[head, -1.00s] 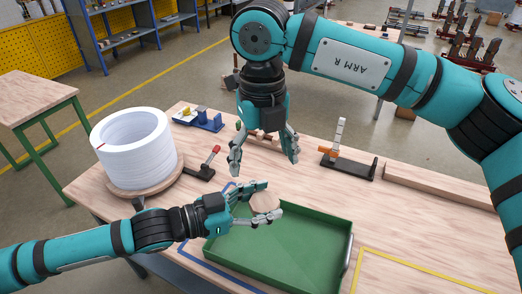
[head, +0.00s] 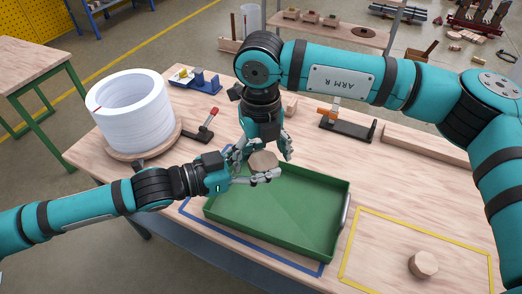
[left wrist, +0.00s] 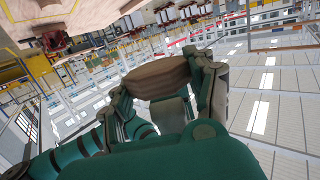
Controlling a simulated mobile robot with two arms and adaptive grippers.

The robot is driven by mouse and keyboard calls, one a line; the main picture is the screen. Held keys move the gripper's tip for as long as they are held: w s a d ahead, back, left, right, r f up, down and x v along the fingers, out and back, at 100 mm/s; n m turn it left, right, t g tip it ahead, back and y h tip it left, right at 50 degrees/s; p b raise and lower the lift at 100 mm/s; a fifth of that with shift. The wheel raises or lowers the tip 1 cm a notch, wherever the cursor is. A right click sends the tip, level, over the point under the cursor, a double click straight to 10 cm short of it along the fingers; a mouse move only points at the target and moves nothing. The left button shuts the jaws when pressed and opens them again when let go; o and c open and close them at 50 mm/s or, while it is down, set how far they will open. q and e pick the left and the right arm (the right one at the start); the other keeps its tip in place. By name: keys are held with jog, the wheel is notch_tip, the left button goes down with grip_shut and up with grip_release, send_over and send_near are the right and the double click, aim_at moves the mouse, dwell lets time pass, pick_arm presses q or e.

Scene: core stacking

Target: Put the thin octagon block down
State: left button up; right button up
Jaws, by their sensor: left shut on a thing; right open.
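The thin octagon block (head: 263,160) is light wood. My left gripper (head: 257,173) is shut on it and holds it near the far left part of the green tray (head: 347,205). In the left wrist view the block (left wrist: 157,78) sits between the left fingers (left wrist: 168,85). My right gripper (head: 262,150) is open, pointing down, with its fingers on either side of the block in the head view; I cannot tell if they touch it. Another octagon block (head: 423,264) lies inside the yellow outline (head: 386,218) at the lower right.
A stack of white rings (head: 130,110) stands on a round wooden base at the left. A red-handled clamp (head: 203,130), a blue fixture (head: 207,82) and an orange-and-black clamp (head: 347,125) stand along the back. A wooden bar (head: 425,146) lies at the right. The yellow-outlined area is mostly clear.

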jog(key=c, duration=1.1)
pick_arm(q)
jog(key=o, duration=1.2)
pick_arm(e)
jog(key=shift+c, duration=0.8)
pick_arm(q)
jog(key=shift+a, duration=0.1)
